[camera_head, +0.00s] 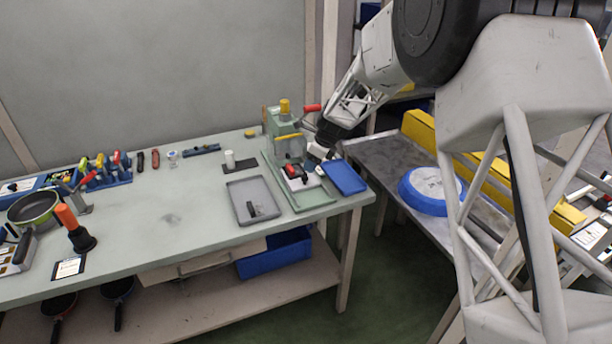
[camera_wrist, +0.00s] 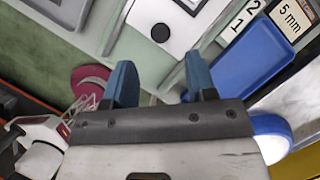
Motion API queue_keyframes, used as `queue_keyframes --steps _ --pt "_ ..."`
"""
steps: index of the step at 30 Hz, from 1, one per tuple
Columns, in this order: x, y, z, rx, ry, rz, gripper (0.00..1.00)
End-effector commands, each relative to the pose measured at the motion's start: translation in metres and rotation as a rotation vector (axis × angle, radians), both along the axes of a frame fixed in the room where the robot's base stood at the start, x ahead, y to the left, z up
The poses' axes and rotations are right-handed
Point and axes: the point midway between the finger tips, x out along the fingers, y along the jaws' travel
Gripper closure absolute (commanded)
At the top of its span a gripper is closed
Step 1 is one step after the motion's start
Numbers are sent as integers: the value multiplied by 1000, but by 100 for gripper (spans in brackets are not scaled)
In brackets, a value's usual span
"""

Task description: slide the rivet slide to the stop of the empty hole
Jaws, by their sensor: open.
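In the wrist view a white plate (camera_wrist: 175,22) lies on the fixture, with a round black spot (camera_wrist: 160,32) near its near edge and another dark shape at the top edge. I cannot tell whether the spot is a hole or a knob. Number labels 1 and 2 (camera_wrist: 236,25) stand to its right; I cannot tell which part is the rivet slide. My gripper (camera_wrist: 160,78) has its two blue fingers apart, with nothing seen between them, on the near side of the plate. In the head view my gripper (camera_head: 318,153) is over the right side of the green fixture (camera_head: 312,198).
A blue tray (camera_head: 343,176) lies right of the fixture, a grey tray (camera_head: 240,188) with a dark part left of it. A green press (camera_head: 288,147) with a red handle (camera_head: 312,108) stands behind. In the wrist view a dark red round thing (camera_wrist: 88,80) is near the left finger.

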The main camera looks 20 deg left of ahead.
Motion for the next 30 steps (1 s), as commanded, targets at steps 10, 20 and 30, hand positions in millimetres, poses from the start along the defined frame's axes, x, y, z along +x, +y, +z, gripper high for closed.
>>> queue_keyframes --steps 10,20,30 --pt "0 15 -38 -1 1 0 48" --pt "0 25 -60 0 0 -1 48" --pt "0 26 -62 0 0 0 50"
